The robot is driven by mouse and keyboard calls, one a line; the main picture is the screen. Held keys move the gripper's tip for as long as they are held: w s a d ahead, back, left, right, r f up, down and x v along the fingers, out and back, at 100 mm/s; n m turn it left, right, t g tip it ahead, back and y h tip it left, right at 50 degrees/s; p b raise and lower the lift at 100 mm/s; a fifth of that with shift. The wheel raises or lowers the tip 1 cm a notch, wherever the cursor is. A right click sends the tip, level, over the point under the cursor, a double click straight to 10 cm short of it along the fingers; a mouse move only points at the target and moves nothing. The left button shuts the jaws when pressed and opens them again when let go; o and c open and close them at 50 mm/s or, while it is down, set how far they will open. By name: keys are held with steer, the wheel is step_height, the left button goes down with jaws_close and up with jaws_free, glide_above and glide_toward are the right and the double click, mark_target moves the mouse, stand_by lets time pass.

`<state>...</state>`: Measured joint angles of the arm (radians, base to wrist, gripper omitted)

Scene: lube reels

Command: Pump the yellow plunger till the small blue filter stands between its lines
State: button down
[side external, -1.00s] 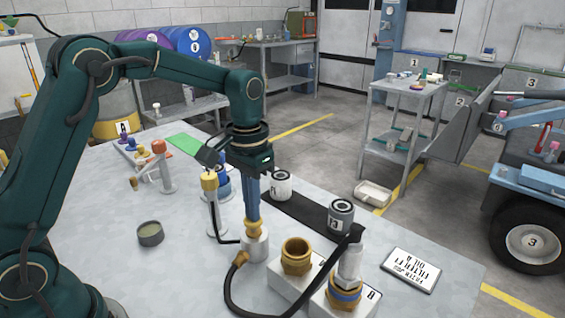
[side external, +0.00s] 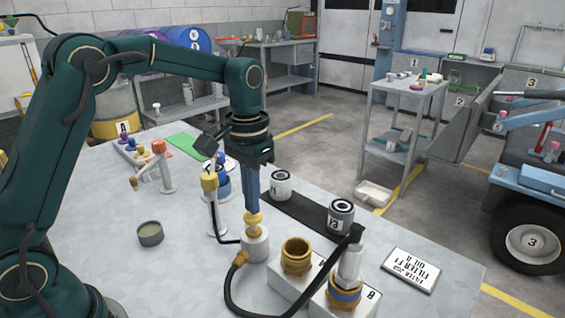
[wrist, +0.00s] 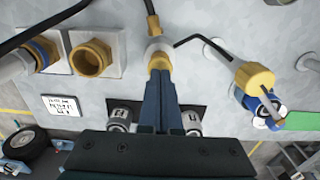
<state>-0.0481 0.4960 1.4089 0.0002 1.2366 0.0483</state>
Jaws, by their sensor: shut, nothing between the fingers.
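The yellow plunger (side external: 253,218) stands upright on a pale grey cylindrical pump body (side external: 256,246), with a knob above a collar. My gripper (side external: 252,207) is shut and empty, its blue fingers pointing straight down at the top of the knob. They touch it or nearly so; I cannot tell which. In the wrist view the fingertips (wrist: 160,76) cover part of the plunger (wrist: 159,61). A blue object (side external: 222,184) stands behind a yellow-headed post (side external: 209,184); it also shows in the wrist view (wrist: 254,103). I cannot tell whether it is the small filter, and I make out no lines.
Canisters 1 (side external: 280,188) and 2 (side external: 341,217) stand on a black mat (side external: 307,211). A round tin (side external: 150,233) sits left, with bare table around it.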

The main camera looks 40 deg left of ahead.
steer(key=shift+r, duration=2.3)
steer(key=shift+r, duration=0.25)
steer(key=s+d+r+t, duration=0.1)
steer(key=s+r+t, duration=0.2)
steer(key=s+r, duration=0.45)
steer(key=s+f+t, duration=0.2)
steer(key=s+f, duration=0.5)
steer(key=s, duration=0.1)
steer(key=shift+s+d+f+t, duration=0.25)
steer(key=shift+s+f+t, duration=0.05)
steer(key=shift+s+f, duration=0.05)
